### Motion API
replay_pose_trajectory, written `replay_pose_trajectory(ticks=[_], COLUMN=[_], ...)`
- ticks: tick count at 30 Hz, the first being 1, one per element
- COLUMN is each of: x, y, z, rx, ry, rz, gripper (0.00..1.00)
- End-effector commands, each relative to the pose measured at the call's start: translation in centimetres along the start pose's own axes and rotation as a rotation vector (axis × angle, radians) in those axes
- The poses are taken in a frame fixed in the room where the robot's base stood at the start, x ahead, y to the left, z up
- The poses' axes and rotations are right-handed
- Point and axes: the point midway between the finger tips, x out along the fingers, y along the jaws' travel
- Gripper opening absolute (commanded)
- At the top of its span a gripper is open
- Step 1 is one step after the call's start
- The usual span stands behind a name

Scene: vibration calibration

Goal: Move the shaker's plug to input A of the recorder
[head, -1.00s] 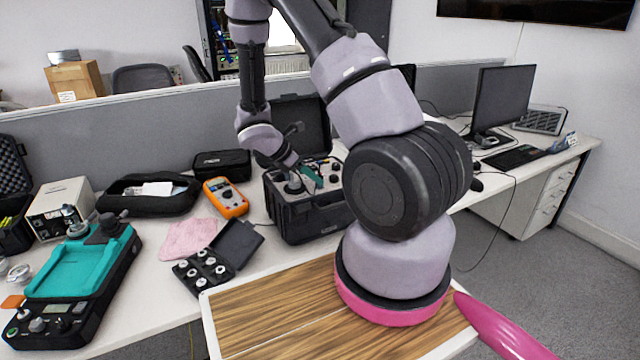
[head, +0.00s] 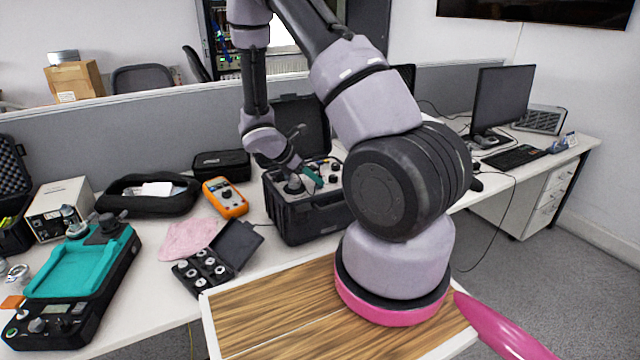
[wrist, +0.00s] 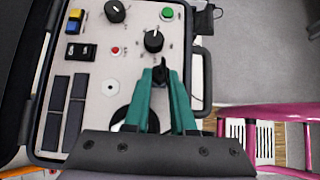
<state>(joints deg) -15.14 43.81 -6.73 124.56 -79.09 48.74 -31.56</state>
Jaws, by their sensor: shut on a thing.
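An open black case (head: 312,222) with a light control panel (wrist: 103,92) stands on the desk. It has knobs, a green button (wrist: 167,13) and dark switches. My gripper (head: 317,183) is low over this panel. In the wrist view its teal fingers (wrist: 160,78) close together on a small dark piece (wrist: 160,73), just below a black dial knob (wrist: 153,40). Whether this piece is the shaker's plug, and whether it is seated in the panel, I cannot tell. A black round shape on the panel is partly covered by the fingers. I cannot identify the recorder or its input A for certain.
A black device with a teal top (head: 75,268) and a light box (head: 58,207) are at left. An orange multimeter (head: 226,198), a pink cloth (head: 188,240) and an open box of small parts (head: 205,270) lie between.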

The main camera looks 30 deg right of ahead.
Motion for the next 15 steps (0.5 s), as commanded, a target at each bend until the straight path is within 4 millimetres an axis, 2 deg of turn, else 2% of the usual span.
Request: replay_pose_trajectory(ticks=[15], x=[-0.40], y=[-0.01], z=[0.33], rx=[0.001], ry=[0.000], rz=[0.000], gripper=[0.00])
